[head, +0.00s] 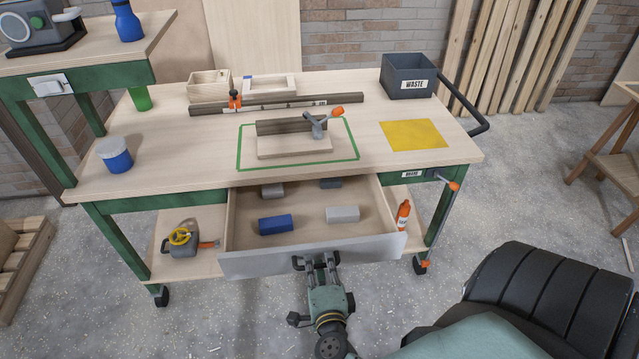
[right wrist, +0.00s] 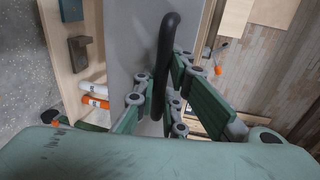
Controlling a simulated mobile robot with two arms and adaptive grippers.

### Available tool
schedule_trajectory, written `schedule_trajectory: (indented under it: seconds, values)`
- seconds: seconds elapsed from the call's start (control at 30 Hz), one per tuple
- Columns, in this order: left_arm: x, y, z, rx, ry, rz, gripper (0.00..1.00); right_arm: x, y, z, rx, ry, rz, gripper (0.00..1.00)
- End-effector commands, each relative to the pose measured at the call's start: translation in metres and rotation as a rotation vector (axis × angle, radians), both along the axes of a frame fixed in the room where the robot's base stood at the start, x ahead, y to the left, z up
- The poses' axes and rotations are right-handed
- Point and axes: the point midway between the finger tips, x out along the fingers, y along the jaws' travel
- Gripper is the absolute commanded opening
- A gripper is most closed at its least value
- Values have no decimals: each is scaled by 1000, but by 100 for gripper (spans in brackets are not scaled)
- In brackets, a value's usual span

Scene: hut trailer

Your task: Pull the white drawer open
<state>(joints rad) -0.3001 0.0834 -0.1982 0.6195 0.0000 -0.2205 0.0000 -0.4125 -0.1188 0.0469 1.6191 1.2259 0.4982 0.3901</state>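The white drawer (head: 350,253) stands pulled well out from under the workbench, its inside open to view. Its dark bar handle (head: 299,263) is on the middle of the front panel. My right gripper (head: 318,262) is at the handle, in front of the drawer. In the right wrist view the handle (right wrist: 169,35) passes between the fingers of my right gripper (right wrist: 159,85), which are closed in on it from both sides. The handle partly hides the fingertips there. My left gripper is not in view.
The workbench (head: 200,150) carries a grey waste bin (head: 408,78) and a clamp (head: 316,127).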

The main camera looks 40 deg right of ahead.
Motion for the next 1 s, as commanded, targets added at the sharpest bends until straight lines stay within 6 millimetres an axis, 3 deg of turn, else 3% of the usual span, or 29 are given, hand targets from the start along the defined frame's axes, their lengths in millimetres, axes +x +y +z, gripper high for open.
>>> schedule_trajectory:
  seconds: [0.47, 1.0]
  values:
    - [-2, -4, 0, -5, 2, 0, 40, -5, 3, 0, 1, 2, 0, 19]
    - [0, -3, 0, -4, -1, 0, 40, -95, 58, 2, 0, 3, 1, 19]
